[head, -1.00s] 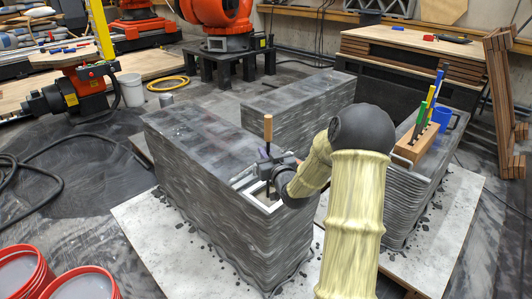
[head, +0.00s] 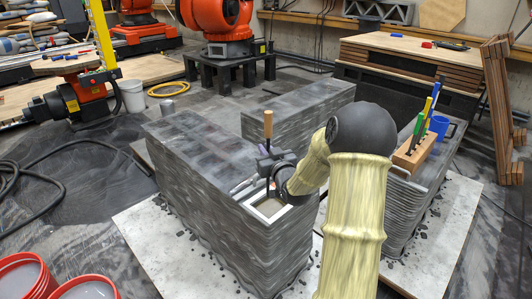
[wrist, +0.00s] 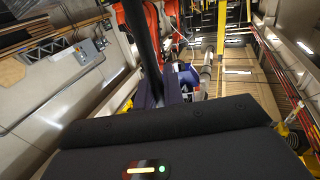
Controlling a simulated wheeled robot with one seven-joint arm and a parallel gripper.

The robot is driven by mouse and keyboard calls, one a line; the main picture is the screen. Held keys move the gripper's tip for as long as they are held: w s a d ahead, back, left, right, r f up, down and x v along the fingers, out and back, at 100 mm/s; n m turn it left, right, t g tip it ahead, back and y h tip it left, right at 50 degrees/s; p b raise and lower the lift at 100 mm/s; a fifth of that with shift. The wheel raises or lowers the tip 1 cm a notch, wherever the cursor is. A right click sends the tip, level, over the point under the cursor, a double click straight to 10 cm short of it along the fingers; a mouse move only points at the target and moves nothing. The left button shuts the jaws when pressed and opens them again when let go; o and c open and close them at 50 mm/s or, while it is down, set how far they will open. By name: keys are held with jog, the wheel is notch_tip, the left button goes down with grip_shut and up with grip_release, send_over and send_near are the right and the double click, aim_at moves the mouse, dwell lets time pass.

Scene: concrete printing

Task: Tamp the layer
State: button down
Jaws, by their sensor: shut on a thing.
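The tamper's wooden handle (head: 268,124) stands upright above my gripper (head: 268,165), which is shut on the tamper. In the wrist view its dark shaft (wrist: 142,45) rises from between the jaws (wrist: 172,86). The tamper's foot is hidden or too small to make out. A white frame (head: 256,213) around a pale layer (head: 268,206) lies at the near right end of the top of the grey layered concrete block (head: 195,150). My gripper is above the far side of this frame.
A small grey tool (head: 241,186) lies beside the frame. On the right block stand a wooden holder (head: 408,160) with upright coloured tools and a blue cup (head: 438,125). Another block (head: 300,105) stands behind. Red buckets (head: 85,288) are at the front left.

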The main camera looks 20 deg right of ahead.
jog(key=shift+d, duration=0.1)
jog(key=shift+s+d, duration=0.45)
jog(key=shift+s, duration=0.05)
jog(key=shift+f+b, duration=0.1)
jog(key=shift+b, duration=0.2)
notch_tip(320, 180, down, 7)
jog(key=b, duration=0.6)
notch_tip(320, 180, up, 7)
jog(key=p, duration=0.4)
jog(key=shift+p, duration=0.3)
